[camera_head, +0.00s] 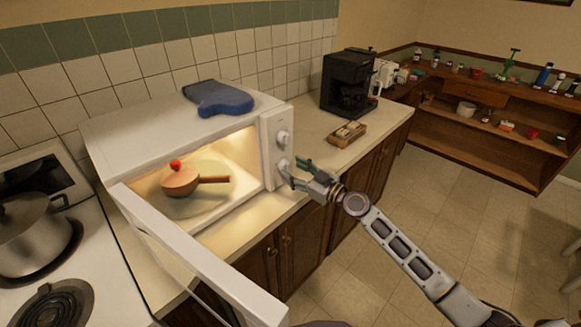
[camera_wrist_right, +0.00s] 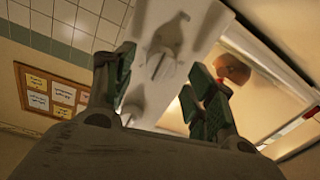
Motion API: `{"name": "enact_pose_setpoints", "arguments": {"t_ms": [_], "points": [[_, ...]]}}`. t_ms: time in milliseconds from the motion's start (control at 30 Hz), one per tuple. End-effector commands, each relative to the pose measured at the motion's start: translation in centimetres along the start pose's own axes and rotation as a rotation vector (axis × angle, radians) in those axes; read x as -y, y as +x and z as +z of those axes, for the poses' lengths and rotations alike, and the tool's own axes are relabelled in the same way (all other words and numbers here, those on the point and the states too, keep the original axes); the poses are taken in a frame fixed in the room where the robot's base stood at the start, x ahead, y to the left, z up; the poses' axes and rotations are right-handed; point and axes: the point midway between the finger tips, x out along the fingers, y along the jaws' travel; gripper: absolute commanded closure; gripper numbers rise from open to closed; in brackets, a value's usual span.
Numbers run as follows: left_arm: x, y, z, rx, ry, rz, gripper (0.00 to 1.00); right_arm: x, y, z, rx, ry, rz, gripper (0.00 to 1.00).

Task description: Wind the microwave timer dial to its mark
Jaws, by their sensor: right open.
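The white microwave (camera_head: 150,125) stands on the counter with its door (camera_head: 210,265) swung open toward me. Its right-hand panel has an upper dial (camera_head: 283,138) and a lower dial (camera_head: 282,166); I cannot read any mark or tell which is the timer. My right gripper (camera_head: 297,174) is open in front of the panel, close to the lower dial. In the right wrist view, a pale dial (camera_wrist_right: 160,65) shows beyond and between the green-padded fingers of my right gripper (camera_wrist_right: 160,98). Contact cannot be told. My left gripper is out of view.
A pan (camera_head: 182,181) with something red on it sits inside the lit microwave. A blue mitt (camera_head: 218,98) lies on top. A black coffee maker (camera_head: 350,84) and a small wooden tray (camera_head: 347,134) stand to the right. A pot (camera_head: 30,228) is on the stove at left.

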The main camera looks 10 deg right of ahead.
Motion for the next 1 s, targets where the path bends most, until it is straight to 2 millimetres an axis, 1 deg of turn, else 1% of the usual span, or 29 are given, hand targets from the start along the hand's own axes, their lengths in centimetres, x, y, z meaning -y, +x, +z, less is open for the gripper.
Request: {"name": "enact_pose_setpoints", "arguments": {"t_ms": [100,300,667,1000], "points": [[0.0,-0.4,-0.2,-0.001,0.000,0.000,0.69,0.0,1.0,-0.1,-0.001,0.001,0.000,0.45],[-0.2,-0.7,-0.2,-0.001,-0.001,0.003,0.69,0.0,1.9,-0.1,0.000,0.000,-0.001,0.45],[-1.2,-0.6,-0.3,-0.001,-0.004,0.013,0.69,0.1,2.0,0.0,0.000,0.000,-0.001,0.45],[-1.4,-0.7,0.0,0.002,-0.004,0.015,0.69,0.1,2.0,0.0,0.001,0.000,-0.001,0.88]]}}
